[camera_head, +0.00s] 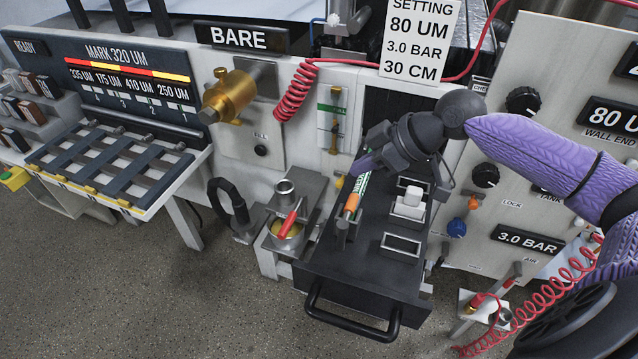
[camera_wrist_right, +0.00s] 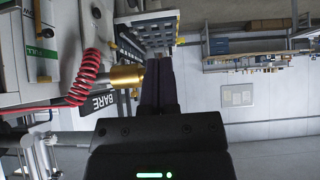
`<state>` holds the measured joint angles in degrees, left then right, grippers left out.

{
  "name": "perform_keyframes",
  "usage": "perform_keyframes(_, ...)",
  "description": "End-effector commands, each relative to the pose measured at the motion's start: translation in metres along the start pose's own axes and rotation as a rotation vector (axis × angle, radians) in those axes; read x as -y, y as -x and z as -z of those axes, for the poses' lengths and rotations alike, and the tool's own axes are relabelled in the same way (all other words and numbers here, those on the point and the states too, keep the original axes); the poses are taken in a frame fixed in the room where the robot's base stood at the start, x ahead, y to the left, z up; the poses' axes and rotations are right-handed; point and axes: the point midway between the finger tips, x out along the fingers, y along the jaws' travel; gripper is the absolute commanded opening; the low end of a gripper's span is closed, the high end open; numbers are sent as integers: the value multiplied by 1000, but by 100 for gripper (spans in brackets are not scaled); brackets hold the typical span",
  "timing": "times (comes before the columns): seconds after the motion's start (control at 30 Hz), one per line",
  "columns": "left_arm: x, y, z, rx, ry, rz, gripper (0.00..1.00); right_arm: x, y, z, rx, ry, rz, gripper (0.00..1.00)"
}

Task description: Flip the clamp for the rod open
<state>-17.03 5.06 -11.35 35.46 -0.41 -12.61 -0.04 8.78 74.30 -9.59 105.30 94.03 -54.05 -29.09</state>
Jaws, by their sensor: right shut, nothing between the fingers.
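My right gripper (camera_head: 362,165) hangs over the dark pulled-out drawer (camera_head: 345,265), its purple fingers pointing down and left. In the right wrist view the fingers (camera_wrist_right: 160,85) are together, with nothing between them. A thin rod-like piece with a green-and-white label and orange band (camera_head: 352,204) lies tilted at the drawer's left side, just below the fingertips. Whether they touch it is unclear. A small dark holder (camera_head: 342,232) is at its lower end. I cannot tell for sure which part is the rod clamp, or whether it is open. My left gripper is out of view.
A white block (camera_head: 408,203) and framed slots sit in the drawer. A red-handled pot (camera_head: 287,232) stands to its left. A brass cylinder (camera_head: 230,95) and red coiled hose (camera_head: 295,92) stick out from the panel. A slatted rack (camera_head: 115,165) is far left.

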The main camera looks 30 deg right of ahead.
Motion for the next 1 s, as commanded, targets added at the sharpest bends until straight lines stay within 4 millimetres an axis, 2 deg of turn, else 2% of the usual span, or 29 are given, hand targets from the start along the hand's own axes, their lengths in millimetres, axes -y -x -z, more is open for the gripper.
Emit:
perform_keyframes(0.27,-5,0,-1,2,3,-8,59,0,0,0,0,0,0,0)
perform_keyframes(0.37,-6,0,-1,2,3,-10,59,0,-7,0,-4,-4,1,0)
perform_keyframes(0.47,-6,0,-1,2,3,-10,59,0,-23,1,-7,-4,2,0)
perform_keyframes(0.83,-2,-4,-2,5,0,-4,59,1,-104,1,-3,-2,2,0)
perform_keyframes(0.9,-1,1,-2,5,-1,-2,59,0,-92,-13,6,-2,-1,0)
perform_keyframes(1.0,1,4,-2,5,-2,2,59,0,-85,-25,5,-2,-1,0)
